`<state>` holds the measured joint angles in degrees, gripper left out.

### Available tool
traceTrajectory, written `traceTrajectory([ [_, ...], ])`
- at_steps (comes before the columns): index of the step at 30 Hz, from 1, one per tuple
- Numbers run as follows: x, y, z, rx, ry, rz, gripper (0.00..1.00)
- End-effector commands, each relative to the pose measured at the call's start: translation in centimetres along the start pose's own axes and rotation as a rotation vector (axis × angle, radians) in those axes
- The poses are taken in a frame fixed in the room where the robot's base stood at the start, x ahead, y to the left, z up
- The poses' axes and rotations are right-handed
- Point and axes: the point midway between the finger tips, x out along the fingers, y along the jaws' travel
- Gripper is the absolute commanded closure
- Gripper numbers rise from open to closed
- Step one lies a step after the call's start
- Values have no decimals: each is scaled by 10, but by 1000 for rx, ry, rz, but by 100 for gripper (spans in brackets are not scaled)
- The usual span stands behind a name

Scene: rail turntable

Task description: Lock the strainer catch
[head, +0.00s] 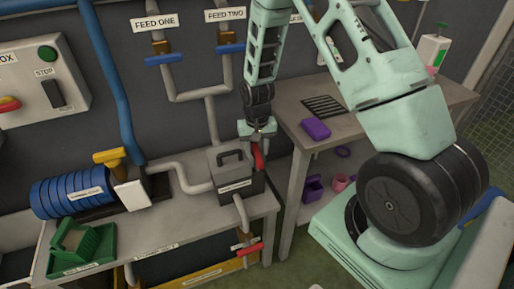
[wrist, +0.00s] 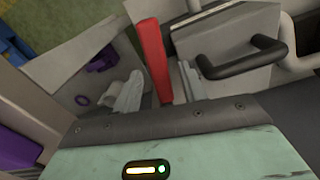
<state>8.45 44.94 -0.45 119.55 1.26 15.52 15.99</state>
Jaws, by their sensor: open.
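The strainer (head: 235,178) is a grey box with a black lid handle (head: 231,156), on the pipe run at the right end of the grey bench. Its catch is a red lever (head: 258,156) on the box's right side. In the wrist view the red lever (wrist: 152,60) stands up beside the grey lid, and the black handle (wrist: 243,60) is to its right. My gripper (head: 257,130) is just above the lever in the head view. In the wrist view my gripper (wrist: 158,90) is open, with one finger on each side of the lever. I cannot tell whether either finger touches it.
Blue-handled valves (head: 167,58) hang on the wall pipes above. A red-handled valve (head: 246,248) is below the strainer. A side table (head: 390,112) with a purple block (head: 315,129) stands to the right. A green bin (head: 82,247) is at the bench's left.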

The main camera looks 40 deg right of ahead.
Motion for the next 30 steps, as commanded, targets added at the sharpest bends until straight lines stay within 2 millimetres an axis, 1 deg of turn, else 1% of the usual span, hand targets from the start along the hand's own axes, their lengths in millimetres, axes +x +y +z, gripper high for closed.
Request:
traceTrajectory([
  [4,0,0,0,0,0,0,58],
  [5,0,0,0,0,0,0,67],
  [6,0,0,0,0,0,0,78],
  [8,0,0,0,0,0,0,94],
  [9,0,0,0,0,0,0,100],
  [20,-1,0,0,39,0,1,100],
  [26,-1,0,0,146,0,1,100],
  [30,-2,0,0,261,1,1,100],
])
